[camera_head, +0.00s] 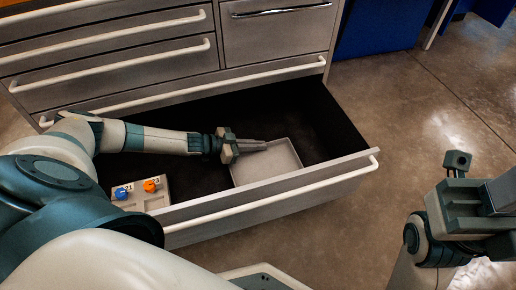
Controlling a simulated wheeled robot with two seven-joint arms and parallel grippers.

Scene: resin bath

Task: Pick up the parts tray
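A shallow, square light-grey tray (268,166) lies in the open drawer, near its front wall, and looks empty. It seems to be the parts tray. My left gripper (262,146) reaches over the drawer from the left. Its grey fingers lie at the tray's back left edge, overlapping the rim in the picture. Whether they touch or grip the rim, and how wide they are apart, I cannot tell. My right gripper (480,195) is at the right edge, partly cut off, outside the drawer and away from the tray.
The drawer's front wall and white handle (280,197) stand between the tray and the floor. Closed drawers (120,60) rise behind. The drawer's back right is clear.

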